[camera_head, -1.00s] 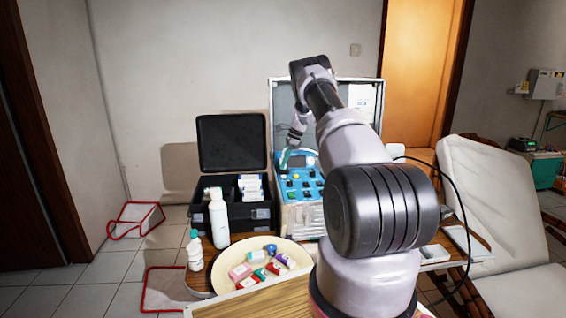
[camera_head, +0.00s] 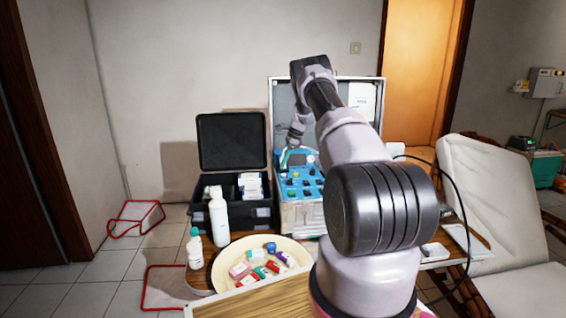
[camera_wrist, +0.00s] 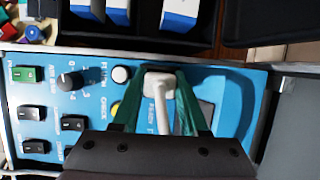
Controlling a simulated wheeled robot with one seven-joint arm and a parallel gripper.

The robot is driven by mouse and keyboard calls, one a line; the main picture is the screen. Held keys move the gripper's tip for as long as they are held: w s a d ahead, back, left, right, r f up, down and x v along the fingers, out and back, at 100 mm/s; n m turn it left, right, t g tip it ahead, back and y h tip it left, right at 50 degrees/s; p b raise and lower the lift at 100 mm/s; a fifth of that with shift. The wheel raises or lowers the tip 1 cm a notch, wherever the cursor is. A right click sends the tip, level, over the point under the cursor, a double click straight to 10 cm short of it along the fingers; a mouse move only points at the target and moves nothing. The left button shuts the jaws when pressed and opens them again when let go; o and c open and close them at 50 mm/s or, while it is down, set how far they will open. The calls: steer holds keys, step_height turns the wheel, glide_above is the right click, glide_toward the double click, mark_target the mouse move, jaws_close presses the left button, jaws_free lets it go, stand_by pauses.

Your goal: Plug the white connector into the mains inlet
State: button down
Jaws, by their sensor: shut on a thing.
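The white connector (camera_wrist: 160,84) with its white cable is in the wrist view, upper middle. My gripper (camera_wrist: 158,78) has green fingers that are shut on it from both sides. The connector is over the blue control panel (camera_wrist: 228,88). The mains inlet cannot be made out; the connector and fingers cover that part of the panel. I cannot tell whether the connector touches the panel. In the head view my gripper (camera_head: 285,158) is low over the back left of the panel.
An open black case (camera_head: 262,214) with white boxes stands left of the panel unit. A white bottle (camera_head: 219,220) and a round tray (camera_head: 230,284) of small items are in front. In the wrist view, a black knob (camera_wrist: 70,81) and several switches are left of the connector.

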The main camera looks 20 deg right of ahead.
steer(key=shift+c, duration=1.8)
jaws_free()
steer(key=shift+f, duration=0.2)
steer(key=v, duration=1.1)
steer(key=shift+w+r, duration=0.1)
steer(key=shift+r, duration=0.15)
